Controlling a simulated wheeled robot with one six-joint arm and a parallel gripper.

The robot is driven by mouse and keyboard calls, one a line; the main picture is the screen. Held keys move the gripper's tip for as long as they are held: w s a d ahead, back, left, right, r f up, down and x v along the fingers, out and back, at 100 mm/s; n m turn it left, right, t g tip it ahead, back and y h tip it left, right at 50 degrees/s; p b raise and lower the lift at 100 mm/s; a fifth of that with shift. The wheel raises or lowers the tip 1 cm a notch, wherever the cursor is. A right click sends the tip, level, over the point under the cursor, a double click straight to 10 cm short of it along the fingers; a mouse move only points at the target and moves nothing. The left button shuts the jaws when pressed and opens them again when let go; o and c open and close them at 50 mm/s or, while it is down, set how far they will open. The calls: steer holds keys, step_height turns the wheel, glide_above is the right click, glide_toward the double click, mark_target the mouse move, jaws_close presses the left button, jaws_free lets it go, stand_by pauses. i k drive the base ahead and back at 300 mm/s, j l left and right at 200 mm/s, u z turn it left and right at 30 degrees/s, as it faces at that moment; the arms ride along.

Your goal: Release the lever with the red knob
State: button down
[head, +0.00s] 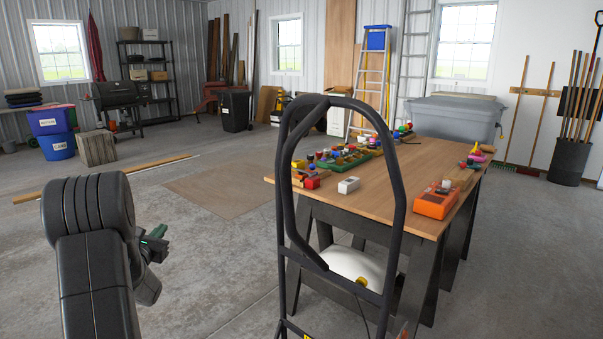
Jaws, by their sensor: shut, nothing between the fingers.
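I cannot make out for certain a lever with a red knob. On the wooden table (420,160), an orange box (435,204) near the right front edge has a small reddish part on top, too small to read as a lever. My gripper (158,243) is shut and empty, at lower left, over the floor and well apart from the table. Its fingers are small and partly hidden by the wrist.
A black tubular frame (399,210) stands in front of the table, with a white rounded tank (352,264) behind its bars. A green tray (343,161) of coloured pieces lies on the table's left side. A long board (165,167) lies on the floor. The floor left of the table is mostly clear.

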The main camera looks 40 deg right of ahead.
mark_target(300, 171)
steer(key=i+l+z, duration=0.1)
steer(key=i+z, duration=0.25)
steer(key=i, duration=0.3)
steer(key=i+j+z, duration=0.1)
steer(key=i+z, duration=0.2)
steer(key=i, duration=0.35)
steer(key=z, duration=0.6)
